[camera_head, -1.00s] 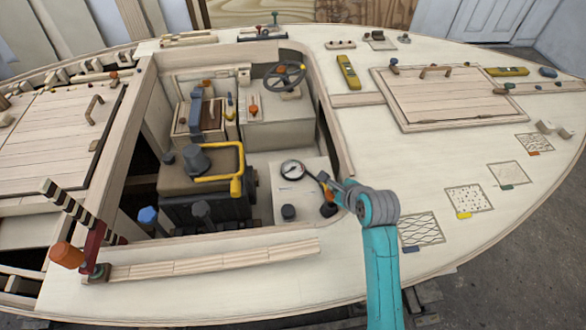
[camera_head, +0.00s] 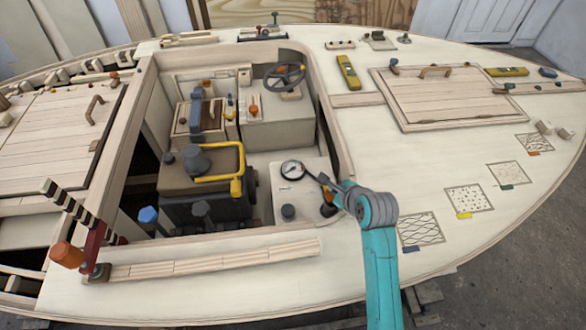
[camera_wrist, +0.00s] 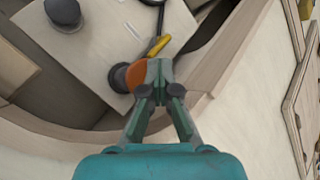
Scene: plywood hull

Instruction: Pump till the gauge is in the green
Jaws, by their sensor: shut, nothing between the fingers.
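The round white gauge (camera_head: 292,170) stands on a pale box (camera_head: 290,194) inside the cockpit opening. Its needle is too small to read against any green band. To its right is an orange part with a dark base (camera_head: 328,208), which shows in the wrist view as an orange disc on a dark round base (camera_wrist: 119,78). A dark rod with a yellow piece (camera_wrist: 158,46) lies just beyond it. My gripper (camera_wrist: 160,66) is shut and empty, its tips overlapping the orange disc's right edge in that view; I cannot tell whether they touch it. The gauge face is out of the wrist view.
A dark knob (camera_head: 288,212) sits on the same box. A dark machine with a yellow handle (camera_head: 236,180) stands to its left. The opening's wooden rim (camera_head: 335,130) runs close beside my gripper. The deck to the right holds patterned squares (camera_head: 468,198).

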